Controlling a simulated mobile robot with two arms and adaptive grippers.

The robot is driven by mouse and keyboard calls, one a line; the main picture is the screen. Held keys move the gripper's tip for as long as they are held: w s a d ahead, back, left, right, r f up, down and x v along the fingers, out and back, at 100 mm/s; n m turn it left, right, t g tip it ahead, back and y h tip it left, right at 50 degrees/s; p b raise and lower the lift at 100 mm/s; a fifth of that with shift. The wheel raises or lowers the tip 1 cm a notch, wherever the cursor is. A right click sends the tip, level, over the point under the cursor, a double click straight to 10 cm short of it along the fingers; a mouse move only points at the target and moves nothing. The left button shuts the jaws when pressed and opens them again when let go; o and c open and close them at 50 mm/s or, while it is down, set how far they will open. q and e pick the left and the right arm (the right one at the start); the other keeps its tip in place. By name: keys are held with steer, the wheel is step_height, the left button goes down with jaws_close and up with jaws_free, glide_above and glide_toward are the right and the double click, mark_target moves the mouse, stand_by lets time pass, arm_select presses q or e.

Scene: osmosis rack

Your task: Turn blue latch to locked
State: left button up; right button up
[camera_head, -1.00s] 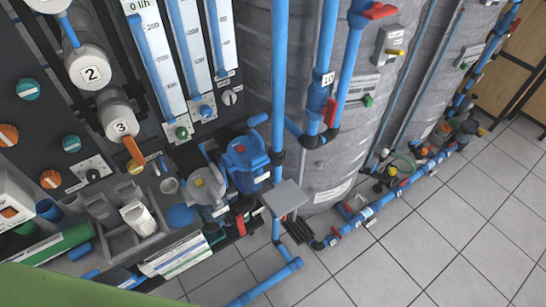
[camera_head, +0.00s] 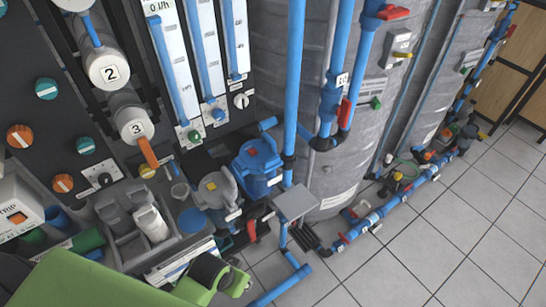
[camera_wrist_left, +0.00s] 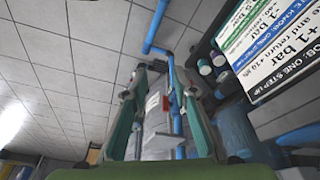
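I cannot tell for certain which part is the blue latch. Blue candidates in the head view are a blue round part (camera_head: 192,220) near the bench and a blue housing (camera_head: 258,160) beside the tall blue pipe. My left arm, green, reaches in from the lower left of the head view, its black wrist end low in front of the bench. In the left wrist view, my left gripper (camera_wrist_left: 157,78) has its two fingers apart with nothing between them. Behind them are blue pipes and a pale box. My right gripper is not in view.
A grey box (camera_head: 295,203) sits beside the upright blue pipes (camera_head: 293,85). A red-handled valve (camera_head: 251,231) is near the front pipework. Large grey tanks (camera_head: 335,165) stand behind. The tiled floor (camera_head: 430,240) at right is clear. Text placards (camera_wrist_left: 275,45) are close in the wrist view.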

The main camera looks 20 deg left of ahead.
arm_select(q)
steer(key=w+d+r+m+g+h, duration=0.1)
steer(key=w+d+r+m, duration=0.2)
steer(key=w+d+r, duration=0.35)
steer(key=w+d+r+m+h, duration=0.15)
steer(key=w+d+r, duration=0.25)
steer(key=w+r, duration=0.5)
step_height(320, 180, up, 22)
steer(key=g+y, duration=0.2)
steer(key=y, duration=0.1)
glide_above(272, 159)
steer(key=shift+m, duration=0.35)
step_height(272, 159, down, 14)
steer(key=shift+p, duration=0.85)
steer(key=shift+c, duration=0.4)
jaws_close()
